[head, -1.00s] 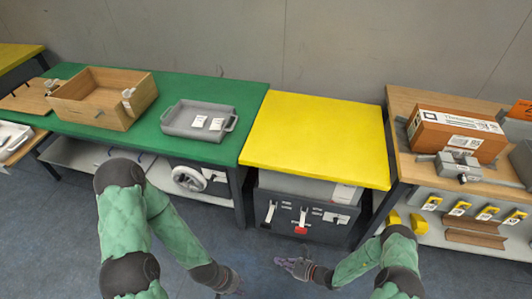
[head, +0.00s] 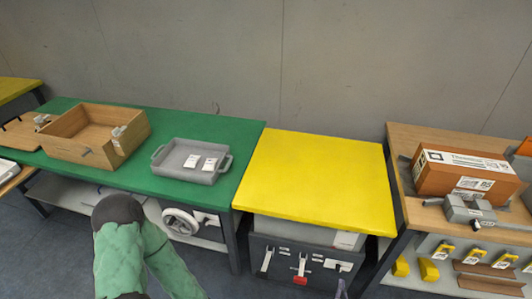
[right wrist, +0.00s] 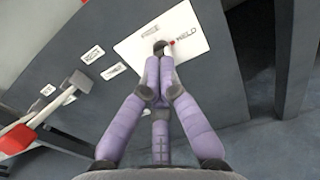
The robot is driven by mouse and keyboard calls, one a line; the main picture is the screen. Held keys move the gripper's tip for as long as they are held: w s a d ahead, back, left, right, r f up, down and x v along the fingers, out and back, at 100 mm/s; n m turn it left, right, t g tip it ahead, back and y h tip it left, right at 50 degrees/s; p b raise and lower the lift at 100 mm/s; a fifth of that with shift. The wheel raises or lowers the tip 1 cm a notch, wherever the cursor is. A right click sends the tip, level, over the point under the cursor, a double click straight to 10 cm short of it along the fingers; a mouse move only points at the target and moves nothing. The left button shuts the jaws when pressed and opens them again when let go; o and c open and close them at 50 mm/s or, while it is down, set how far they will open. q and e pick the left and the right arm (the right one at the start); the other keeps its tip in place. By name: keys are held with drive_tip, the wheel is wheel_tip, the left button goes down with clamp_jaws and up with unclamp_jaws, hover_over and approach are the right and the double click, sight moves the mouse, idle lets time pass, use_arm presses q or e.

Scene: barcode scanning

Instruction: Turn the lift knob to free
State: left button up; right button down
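The lift knob (right wrist: 160,46) is a small dark piece on a white plate (right wrist: 185,38) in the right wrist view. A red mark and a word that looks like "HELD" stand right of it. In the head view a white plate (head: 338,265) shows on the dark cabinet front under the yellow top. My right gripper (right wrist: 159,62) has its purple fingers drawn close together, tips right at the knob. I cannot tell whether they touch or grip it. In the head view only a bit of my right gripper (head: 342,290) shows at the bottom edge. My left gripper is out of view.
The dark cabinet (head: 260,285) carries red and white levers (head: 300,267) left of the plate. The yellow top (head: 315,185) overhangs it. The green bench (head: 130,180) holds a grey tray (head: 191,160) and a wooden box (head: 95,137). A table leg (right wrist: 295,60) stands right of the plate.

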drive_tip(key=shift+x, duration=2.85)
drive_tip(key=shift+w+a+f, duration=0.1)
drive_tip(key=shift+a+f, duration=0.2)
drive_tip(key=shift+f, duration=0.05)
drive_tip(key=shift+w+a, duration=0.2)
drive_tip(key=shift+a, duration=0.65)
drive_tip(key=shift+r, duration=0.1)
drive_tip(key=shift+a+r, duration=0.15)
drive_tip(key=shift+r, duration=0.1)
drive_tip(key=p+v, duration=0.1)
drive_tip(key=v, duration=0.5)
